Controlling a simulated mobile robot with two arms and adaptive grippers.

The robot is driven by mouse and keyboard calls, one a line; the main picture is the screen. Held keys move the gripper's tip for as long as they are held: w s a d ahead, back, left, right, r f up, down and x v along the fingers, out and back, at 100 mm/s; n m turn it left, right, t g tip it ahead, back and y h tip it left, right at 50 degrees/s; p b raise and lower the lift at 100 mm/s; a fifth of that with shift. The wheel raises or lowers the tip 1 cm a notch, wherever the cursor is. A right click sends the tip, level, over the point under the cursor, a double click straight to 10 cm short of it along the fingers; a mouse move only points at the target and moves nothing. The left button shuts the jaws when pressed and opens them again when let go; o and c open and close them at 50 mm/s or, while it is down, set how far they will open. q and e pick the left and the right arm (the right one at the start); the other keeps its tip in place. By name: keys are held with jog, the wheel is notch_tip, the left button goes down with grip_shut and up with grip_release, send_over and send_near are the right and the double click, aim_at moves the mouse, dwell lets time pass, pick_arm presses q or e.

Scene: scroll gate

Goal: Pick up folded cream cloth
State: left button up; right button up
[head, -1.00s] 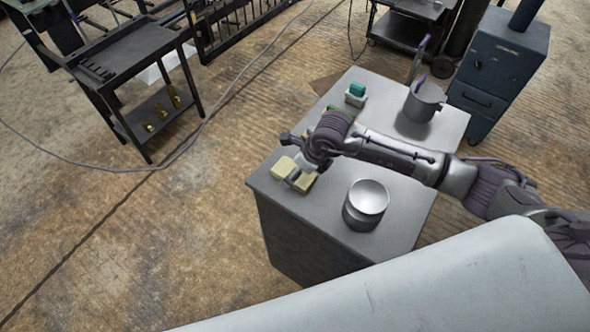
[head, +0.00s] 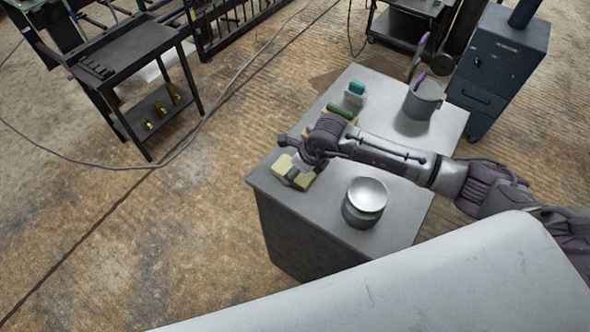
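The folded cream cloth (head: 282,166) lies near the left edge of the grey cabinet top in the head view. My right gripper (head: 292,177) reaches in from the right and is down over the middle of the cloth. Cream parts show on both sides of it. The fingertips are small and partly hidden, so I cannot tell whether they are closed on the cloth. My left gripper is out of view.
The grey cabinet (head: 329,214) also bears a round metal bowl or tin (head: 366,199), a grey pot (head: 423,100), a teal-topped block (head: 355,92) and a green item (head: 340,111). A black cart (head: 135,50) stands apart at the upper left.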

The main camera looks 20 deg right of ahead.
aim_at(291, 166)
jog(key=shift+r, duration=0.1)
jog(key=r+b, duration=0.1)
jog(key=r, duration=0.1)
jog(key=r+b, duration=0.1)
jog(key=r, duration=0.1)
jog(key=shift+w+d, duration=0.1)
jog(key=shift+d, duration=0.1)
jog(key=d+r+b, duration=0.2)
jog(key=d+r, duration=0.1)
jog(key=d, duration=0.2)
jog(key=w+d+r+b, duration=0.1)
jog(key=d+r+b, duration=0.1)
jog(key=d, duration=0.4)
jog(key=shift+d+r, duration=0.15)
jog(key=shift+r, duration=0.75)
